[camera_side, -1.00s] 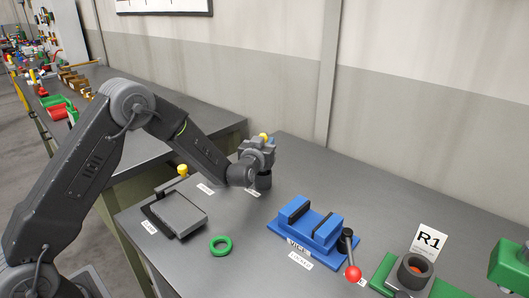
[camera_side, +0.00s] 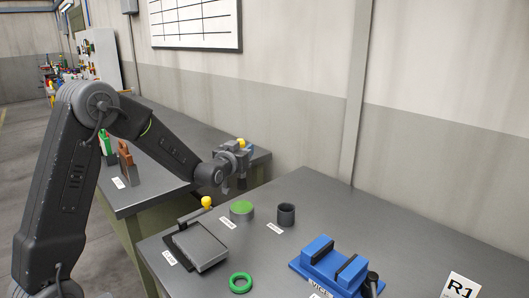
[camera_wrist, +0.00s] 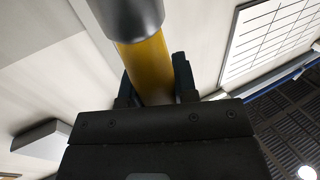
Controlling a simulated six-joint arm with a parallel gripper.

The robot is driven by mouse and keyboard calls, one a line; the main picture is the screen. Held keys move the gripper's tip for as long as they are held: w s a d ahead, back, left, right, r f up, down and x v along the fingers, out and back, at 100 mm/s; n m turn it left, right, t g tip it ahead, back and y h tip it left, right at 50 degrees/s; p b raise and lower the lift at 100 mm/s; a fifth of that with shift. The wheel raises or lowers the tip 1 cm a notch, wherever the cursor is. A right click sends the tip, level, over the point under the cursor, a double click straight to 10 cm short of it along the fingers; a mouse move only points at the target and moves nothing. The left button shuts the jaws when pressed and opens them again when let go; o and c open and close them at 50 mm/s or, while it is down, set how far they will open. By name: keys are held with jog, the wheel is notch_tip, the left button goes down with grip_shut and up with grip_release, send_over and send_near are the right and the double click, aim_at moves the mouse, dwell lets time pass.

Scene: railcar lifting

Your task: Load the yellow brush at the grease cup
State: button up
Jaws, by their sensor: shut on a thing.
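My gripper (camera_side: 236,160) is raised in the side view, above and behind a short round container with a green top (camera_side: 242,209), which looks like the grease cup. It is shut on the yellow brush (camera_side: 241,142), whose yellow end shows above the jaws. In the wrist view the yellow handle (camera_wrist: 151,68) stands between the two fingers, with a grey cylindrical part beyond it. The brush's working end is hard to make out. An open dark cup (camera_side: 286,214) stands right of the green-topped container and looks empty.
A green ring (camera_side: 240,283) lies in front. A blue vice (camera_side: 333,265) is at the right. The bench between the dark cup and the wall is clear.

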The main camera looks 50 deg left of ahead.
notch_tip(320, 180, down, 6)
dwell(0.6)
jog(key=shift+s+a+f, duration=0.1)
jog(key=shift+f, duration=0.45)
dwell(1.5)
notch_tip(320, 180, up, 7)
dwell(0.9)
dwell(0.3)
